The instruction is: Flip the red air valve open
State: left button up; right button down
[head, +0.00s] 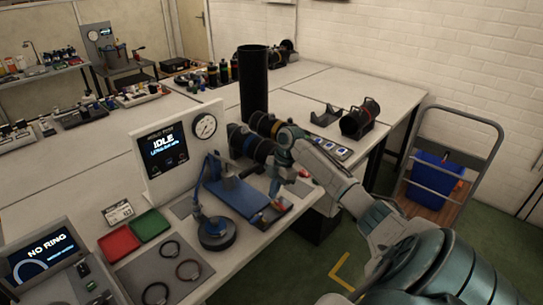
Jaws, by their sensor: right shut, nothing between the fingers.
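The assembly press has a white panel (175,150) with a screen reading IDLE and a round gauge (205,126). A blue bed (243,200) lies in front of it. A small red part (277,205), which looks like the red air valve, sits at the front right end of this bed. Its handle position is too small to tell. My right gripper (282,190) is shut and empty, pointing down just above the red part. I cannot tell whether they touch. My left gripper is not in view.
Red (118,243) and green (150,225) trays and several dark rings lie at front left. A tall dark cylinder (253,80) stands behind. A cart (438,175) with a blue bin is at right.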

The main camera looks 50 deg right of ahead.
jog(key=v, duration=0.3)
dwell(0.5)
